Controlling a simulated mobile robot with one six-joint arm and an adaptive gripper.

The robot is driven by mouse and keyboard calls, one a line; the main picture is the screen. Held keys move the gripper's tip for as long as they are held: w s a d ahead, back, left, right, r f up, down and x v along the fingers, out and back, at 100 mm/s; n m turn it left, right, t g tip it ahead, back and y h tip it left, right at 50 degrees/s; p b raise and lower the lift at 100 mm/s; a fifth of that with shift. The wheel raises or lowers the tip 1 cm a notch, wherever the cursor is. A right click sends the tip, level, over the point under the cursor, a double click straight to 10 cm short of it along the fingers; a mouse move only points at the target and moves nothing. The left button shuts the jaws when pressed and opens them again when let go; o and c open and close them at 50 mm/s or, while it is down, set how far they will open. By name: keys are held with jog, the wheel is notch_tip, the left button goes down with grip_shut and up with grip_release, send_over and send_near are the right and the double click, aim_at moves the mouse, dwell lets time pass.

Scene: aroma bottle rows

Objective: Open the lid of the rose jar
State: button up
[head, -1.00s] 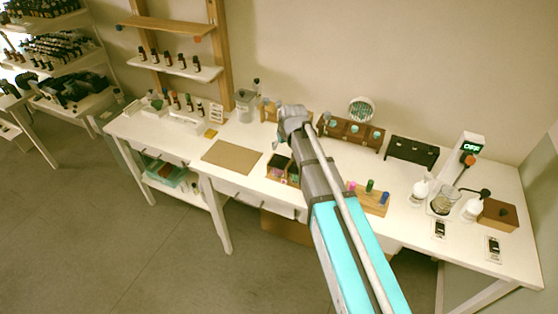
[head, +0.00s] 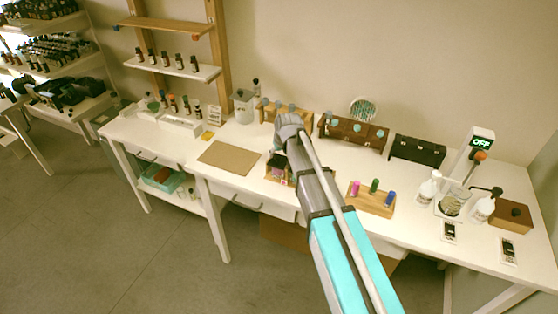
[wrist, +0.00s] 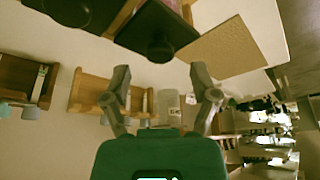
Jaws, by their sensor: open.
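I cannot tell for sure which container is the rose jar; no label is readable. A dark square lid with a black knob (wrist: 160,45) shows at the top of the wrist view, just beyond my fingertips. A wooden box with compartments (head: 271,178), with dark and pink contents, sits on the table and is partly hidden by my arm. My gripper (wrist: 160,72) is open and empty, fingers spread, apart from the knob. In the head view my gripper (head: 280,147) is above the back of that box, its fingers mostly hidden.
A brown mat (head: 228,158) lies left of the box. Wooden racks with blue-grey knobs (head: 350,131) stand behind. A block with coloured vials (head: 372,203) is to the right. White bottles (head: 428,187) and a scale display (head: 482,142) stand at the far right.

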aim_at(279, 159)
jog(key=shift+b+x, duration=0.8)
jog(key=shift+x, duration=0.4)
jog(key=shift+s, duration=0.1)
grip_shut()
